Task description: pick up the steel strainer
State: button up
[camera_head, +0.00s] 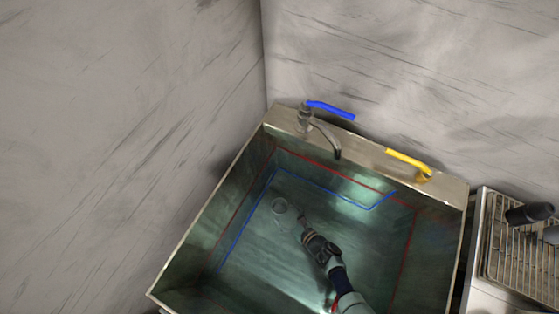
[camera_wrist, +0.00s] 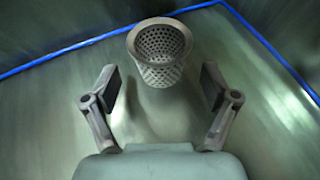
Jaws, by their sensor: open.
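The steel strainer (camera_wrist: 160,50) is a perforated metal basket with a wide rim. In the wrist view it lies at top centre, just beyond my fingertips and between their lines. In the head view the strainer (camera_head: 279,206) is a small round shape on the floor of the sink basin. My gripper (camera_wrist: 160,82) is open and empty, with one finger on each side. In the head view my gripper (camera_head: 301,219) reaches down into the basin to the right of the strainer. I cannot tell the exact gap between fingers and strainer.
The steel sink (camera_head: 205,215) has high walls around my arm. A faucet (camera_head: 325,130), a blue handle (camera_head: 331,110) and a yellow handle (camera_head: 408,160) stand on its back ledge. A wire rack (camera_head: 510,262) with dark items is at right. The basin floor around the strainer looks clear.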

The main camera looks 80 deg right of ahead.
aim_at(280, 209)
jog(key=b+x, duration=0.2)
jog(key=x, duration=0.3)
jog(key=shift+s+a, duration=0.1)
jog(key=shift+s, duration=0.05)
jog(key=shift+c, duration=0.5)
jog(key=c, duration=1.2)
notch_tip(280, 209, up, 20)
jog(key=p, duration=1.5)
